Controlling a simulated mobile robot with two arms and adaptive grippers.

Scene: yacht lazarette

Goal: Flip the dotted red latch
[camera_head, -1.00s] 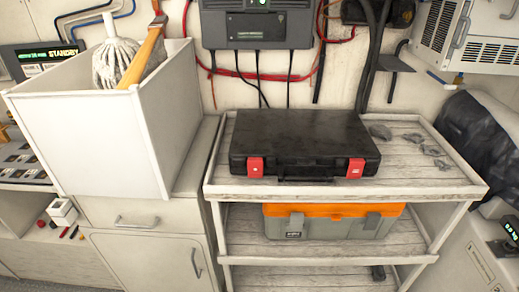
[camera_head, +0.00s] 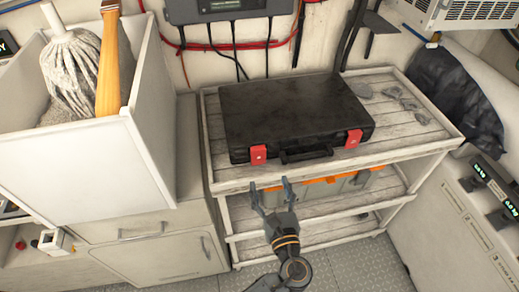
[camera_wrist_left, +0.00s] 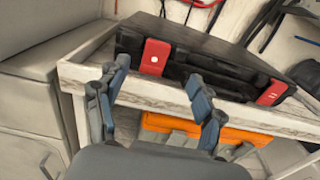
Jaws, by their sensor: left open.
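A black case (camera_head: 295,108) lies closed on the top shelf, with a handle (camera_head: 306,155) at its front. Two red latches sit on its front edge. The left red latch (camera_head: 258,154) shows small white dots in the left wrist view (camera_wrist_left: 153,57). The right red latch (camera_head: 353,138) shows stripe-like marks in the left wrist view (camera_wrist_left: 272,92). My left gripper (camera_head: 269,186) is open and empty, in front of and below the dotted latch, apart from it. It also shows in the left wrist view (camera_wrist_left: 158,74). My right gripper is not in view.
The wooden shelf rim (camera_head: 400,152) runs below the case front. An orange and grey toolbox (camera_head: 345,184) stands on the shelf underneath. A white bin (camera_head: 90,165) with a mop stands left. Grey stones (camera_head: 390,92) lie right of the case.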

